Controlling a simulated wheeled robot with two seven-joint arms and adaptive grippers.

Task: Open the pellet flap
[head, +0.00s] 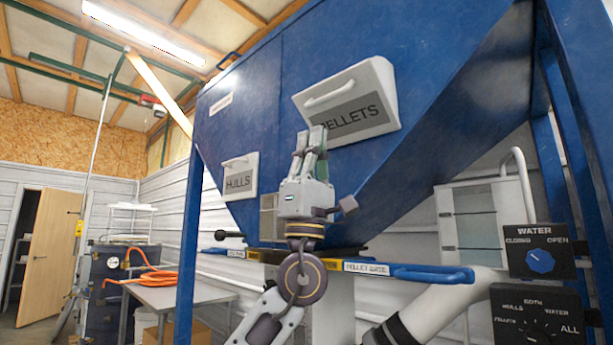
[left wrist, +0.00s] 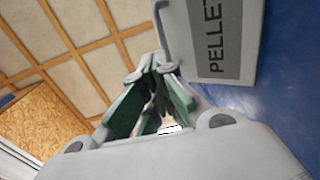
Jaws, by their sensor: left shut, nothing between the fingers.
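The pellet flap (head: 350,100) is a pale grey panel with a dark PELLETS label and a bar handle (head: 330,95) near its top. It is on the blue hopper's sloping front and stands out from it, with its right side wall showing. My left gripper (head: 318,132) points up in front of the flap's lower left corner and covers the start of the label. Its fingers are shut and empty. In the left wrist view the fingertips (left wrist: 158,62) are beside the flap (left wrist: 215,45), just below the handle end; contact cannot be told. My right gripper is not in view.
A smaller HULLS flap (head: 239,178) is on the hopper (head: 250,110) to the left. Below are a blue pellet gate handle (head: 430,274) and a blue upright (head: 190,240). Water and selector panels (head: 540,250) stand at right. A grey table (head: 170,297) is at left.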

